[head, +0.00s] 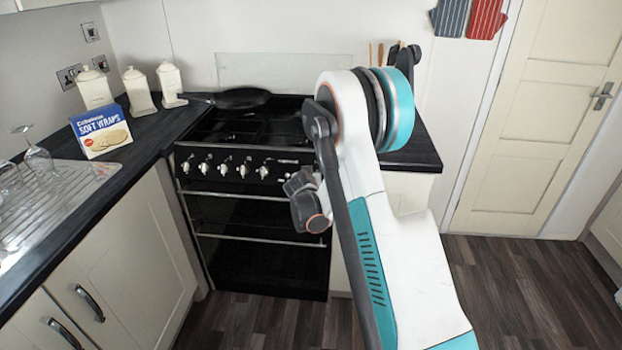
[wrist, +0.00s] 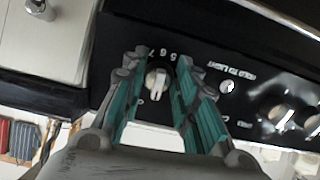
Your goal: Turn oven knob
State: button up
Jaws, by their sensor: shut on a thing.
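The black oven (head: 255,215) stands at the back, with a row of white and silver knobs (head: 223,169) along its front panel. My gripper (wrist: 160,68) is at the right end of this panel. In the wrist view its two teal and grey fingers lie on either side of the oven knob (wrist: 157,81), which has numbers printed around it. My gripper is shut on this knob. My arm hides the right end of the panel in the head view, so the held knob does not show there.
A black pan (head: 240,98) sits on the hob. A blue soft wraps box (head: 101,132) and white canisters (head: 138,90) stand on the left counter. Glasses (head: 38,157) stand by the sink drainer (head: 55,205). The floor at right is clear, before a cream door (head: 545,110).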

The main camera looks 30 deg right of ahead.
jog(key=shift+f+m, duration=0.1)
jog(key=shift+m, duration=0.2)
jog(key=o, duration=0.9)
jog(key=shift+a, duration=0.1)
jog(key=v, duration=1.2)
